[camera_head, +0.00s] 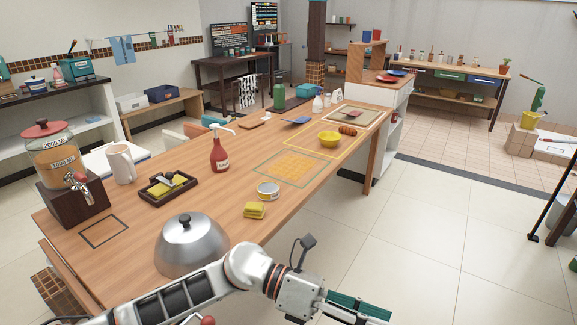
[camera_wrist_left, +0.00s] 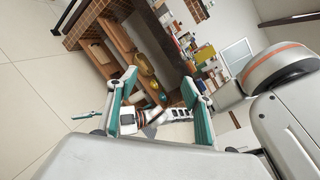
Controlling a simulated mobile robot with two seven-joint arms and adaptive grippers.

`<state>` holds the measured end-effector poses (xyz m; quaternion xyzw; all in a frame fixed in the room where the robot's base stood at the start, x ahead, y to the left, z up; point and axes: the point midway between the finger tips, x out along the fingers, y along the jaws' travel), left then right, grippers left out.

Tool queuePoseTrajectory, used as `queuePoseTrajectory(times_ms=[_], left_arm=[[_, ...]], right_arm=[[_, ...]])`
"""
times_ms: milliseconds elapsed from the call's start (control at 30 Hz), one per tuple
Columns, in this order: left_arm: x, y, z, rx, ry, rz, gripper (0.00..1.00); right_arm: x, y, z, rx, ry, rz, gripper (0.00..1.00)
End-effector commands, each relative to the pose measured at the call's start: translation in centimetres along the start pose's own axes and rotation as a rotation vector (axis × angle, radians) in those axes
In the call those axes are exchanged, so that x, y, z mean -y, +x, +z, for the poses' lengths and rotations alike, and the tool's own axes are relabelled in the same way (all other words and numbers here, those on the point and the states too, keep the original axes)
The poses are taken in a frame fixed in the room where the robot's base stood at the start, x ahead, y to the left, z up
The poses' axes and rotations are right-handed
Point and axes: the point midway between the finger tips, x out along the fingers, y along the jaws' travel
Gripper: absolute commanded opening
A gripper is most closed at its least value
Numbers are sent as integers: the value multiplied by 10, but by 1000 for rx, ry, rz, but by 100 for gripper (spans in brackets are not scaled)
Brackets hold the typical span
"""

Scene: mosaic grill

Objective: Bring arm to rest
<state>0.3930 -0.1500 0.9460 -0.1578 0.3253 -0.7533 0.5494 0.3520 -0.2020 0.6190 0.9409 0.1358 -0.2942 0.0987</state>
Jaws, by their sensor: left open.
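My left arm comes in from the lower left of the head view. Its gripper (camera_head: 362,308) is at the bottom, right of the wooden table's (camera_head: 110,262) near edge and over the tiled floor. In the left wrist view its teal fingers (camera_wrist_left: 160,84) stand apart, with nothing held between them. Beyond them, that view shows what looks like my other arm, with a small teal gripper (camera_wrist_left: 87,115); its jaws are too small to read. The head view does not show my right arm.
A metal dome lid (camera_head: 190,245) stands on the table close to my left arm.

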Motion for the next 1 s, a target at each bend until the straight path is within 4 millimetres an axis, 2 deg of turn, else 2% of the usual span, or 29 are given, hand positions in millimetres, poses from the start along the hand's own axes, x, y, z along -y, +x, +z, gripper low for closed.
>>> queuePoseTrajectory(times_ms=[67, 133, 267, 367, 467, 567, 667, 800, 867, 900, 1000], left_arm=[[8, 2, 15, 166, -126, -48, 51], [9, -5, 30, 313, -241, -82, 51], [-2, -31, 50, 579, -473, -134, 51], [-21, -62, 52, 780, -663, -164, 51], [-47, -98, 40, 977, -861, -187, 51], [-76, -136, 12, 1170, -1063, -201, 51], [-104, -172, -32, 1360, -1267, -209, 51], [-133, -216, -114, 1610, -1539, -209, 51], [-140, -230, -152, 1707, -1645, -205, 51], [-143, -238, -178, 1769, -1711, -201, 51], [-144, -255, -241, 1912, -1864, -189, 51]], right_arm=[[0, 0, 0, 1, 0, 0, 40], [0, 0, 0, 1, 0, 0, 40], [0, 0, 0, 1, 0, 0, 40], [0, 0, 0, 0, 0, 0, 40], [0, 0, 0, 0, 0, 0, 40], [0, 0, -1, 0, 0, 0, 40], [0, 0, -1, -1, 0, 0, 40], [0, -1, -1, -1, 0, 0, 40], [0, -1, -2, -2, 0, 0, 40], [0, -1, -2, -2, 0, 0, 40], [0, -1, -2, -2, -1, 0, 40]])
